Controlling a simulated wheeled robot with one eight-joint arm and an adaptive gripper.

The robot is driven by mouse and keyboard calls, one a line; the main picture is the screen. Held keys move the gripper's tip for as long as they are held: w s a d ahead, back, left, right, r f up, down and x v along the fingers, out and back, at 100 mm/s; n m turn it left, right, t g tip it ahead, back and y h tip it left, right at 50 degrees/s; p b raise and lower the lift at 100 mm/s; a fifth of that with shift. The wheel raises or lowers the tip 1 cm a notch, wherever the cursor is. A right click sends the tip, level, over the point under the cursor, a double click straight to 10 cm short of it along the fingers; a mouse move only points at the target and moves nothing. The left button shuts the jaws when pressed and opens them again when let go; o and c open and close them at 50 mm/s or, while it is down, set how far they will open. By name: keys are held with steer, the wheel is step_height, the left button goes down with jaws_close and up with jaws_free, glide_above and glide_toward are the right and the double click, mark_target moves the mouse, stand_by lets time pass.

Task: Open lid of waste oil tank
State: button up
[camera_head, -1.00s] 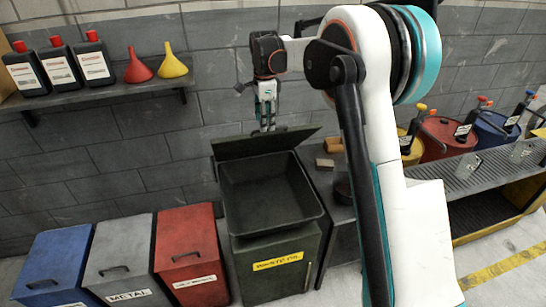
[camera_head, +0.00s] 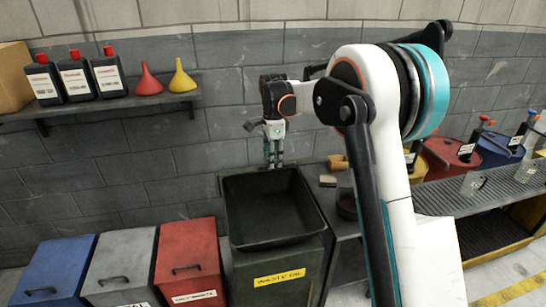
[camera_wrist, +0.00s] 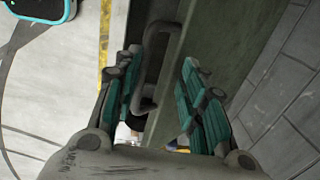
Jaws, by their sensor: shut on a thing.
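My gripper (camera_head: 273,160) is at the tank's back edge, pointing down. In the wrist view, my gripper (camera_wrist: 163,85) is shut on the grey lid handle (camera_wrist: 170,31), which sits between the teal-padded fingers. The green lid (camera_wrist: 222,35) runs beside the handle. In the head view the lid is nearly edge-on or hidden at the back, so its exact angle is unclear.
Blue (camera_head: 60,268), grey (camera_head: 120,262) and red (camera_head: 187,258) bins stand left of the tank. A shelf (camera_head: 100,108) with black bottles and funnels hangs on the wall. A dark bench (camera_head: 330,212) with small items is at right. The wall stands close behind.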

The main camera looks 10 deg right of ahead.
steer(key=shift+w, duration=0.1)
steer(key=w+r+p, duration=0.7)
steer(key=r+p, duration=0.3)
steer(key=r, duration=0.4)
steer(key=shift+w, duration=0.15)
stand_by(1.1)
stand_by(0.3)
